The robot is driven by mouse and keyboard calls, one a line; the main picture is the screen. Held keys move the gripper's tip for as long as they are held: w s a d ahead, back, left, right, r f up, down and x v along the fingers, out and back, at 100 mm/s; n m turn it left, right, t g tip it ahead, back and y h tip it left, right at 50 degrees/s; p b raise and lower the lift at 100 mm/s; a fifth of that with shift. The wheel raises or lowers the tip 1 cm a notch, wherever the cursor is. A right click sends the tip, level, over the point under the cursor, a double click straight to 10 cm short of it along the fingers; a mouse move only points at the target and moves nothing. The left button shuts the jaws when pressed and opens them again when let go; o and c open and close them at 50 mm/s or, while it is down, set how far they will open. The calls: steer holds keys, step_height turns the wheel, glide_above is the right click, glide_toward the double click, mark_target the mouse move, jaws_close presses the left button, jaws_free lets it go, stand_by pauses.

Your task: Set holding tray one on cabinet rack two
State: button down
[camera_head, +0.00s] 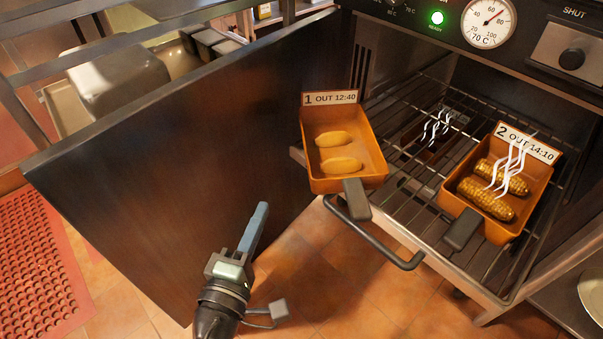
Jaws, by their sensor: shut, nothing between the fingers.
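Holding tray one (323,186) is an orange-brown tray with a dark handle and a card reading "1 OUT 12:40". It holds two tan oblong pieces. It is at the left front corner of the open cabinet's wire rack (405,185), partly past the rack's left side; I cannot tell what bears it. Tray two (499,233), card "2 OUT 14:10", is on the rack at the right with two steaming corn cobs. My gripper (260,210) is shut and empty, below and left of tray one, apart from it. Rack numbers are not visible.
The dark cabinet door (170,170) stands wide open at left, close to my gripper. A bar handle (375,235) juts out in front of the rack. Steam rises over a dark tray-like shape (425,140) farther back. The tiled floor (340,285) is clear.

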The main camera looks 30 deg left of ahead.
mark_target(332, 154)
steer(key=d+x, duration=0.2)
steer(key=x, duration=1)
steer(key=shift+w+d+r+b, duration=0.2)
steer(key=shift+w+d+b, duration=0.15)
steer(key=shift+w, duration=0.3)
steer(key=w+d, duration=0.1)
steer(key=w, duration=0.1)
steer(key=w+d+p, duration=0.1)
steer(key=w+d, duration=0.1)
steer(key=w+d+p, duration=0.1)
steer(key=w, duration=0.2)
steer(key=shift+d, duration=0.25)
steer(key=shift+s, duration=0.15)
steer(key=shift+s+a+f, duration=0.1)
